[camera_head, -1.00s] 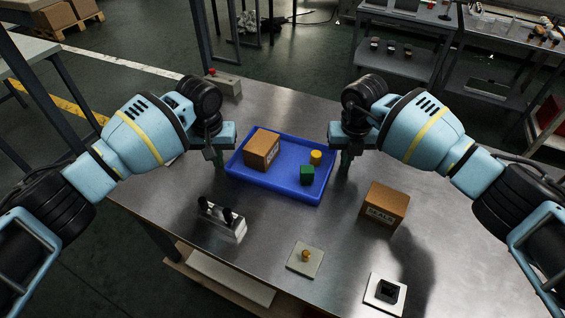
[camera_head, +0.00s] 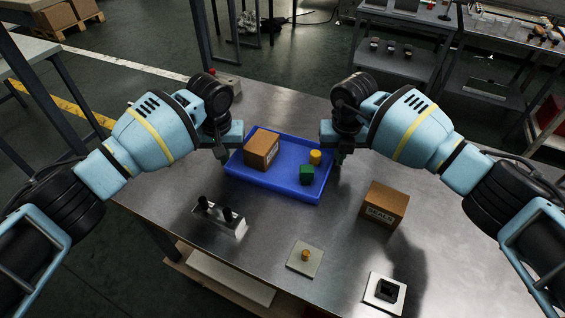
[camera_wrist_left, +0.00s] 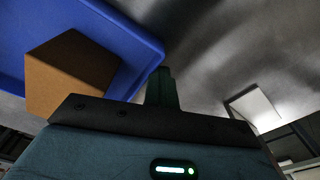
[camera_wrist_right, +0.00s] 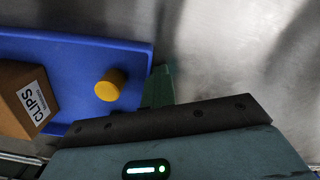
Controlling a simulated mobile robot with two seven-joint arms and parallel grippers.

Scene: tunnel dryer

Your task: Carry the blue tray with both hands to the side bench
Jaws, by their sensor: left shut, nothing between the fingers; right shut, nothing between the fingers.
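The blue tray (camera_head: 262,180) lies flat on the metal table. It holds a brown box (camera_head: 262,149), a yellow cylinder (camera_head: 315,157) and a green cube (camera_head: 306,175). My left gripper (camera_head: 222,156) is shut and empty at the tray's left end. In the left wrist view its fingers (camera_wrist_left: 161,88) are close beside the tray's edge (camera_wrist_left: 140,45). My right gripper (camera_head: 337,160) is shut and empty at the tray's right end. In the right wrist view its fingers (camera_wrist_right: 160,86) are close beside the tray rim (camera_wrist_right: 150,60). Whether either touches is unclear.
A red-button box (camera_head: 228,84) sits behind. Grey benches (camera_head: 405,60) stand at the back right.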

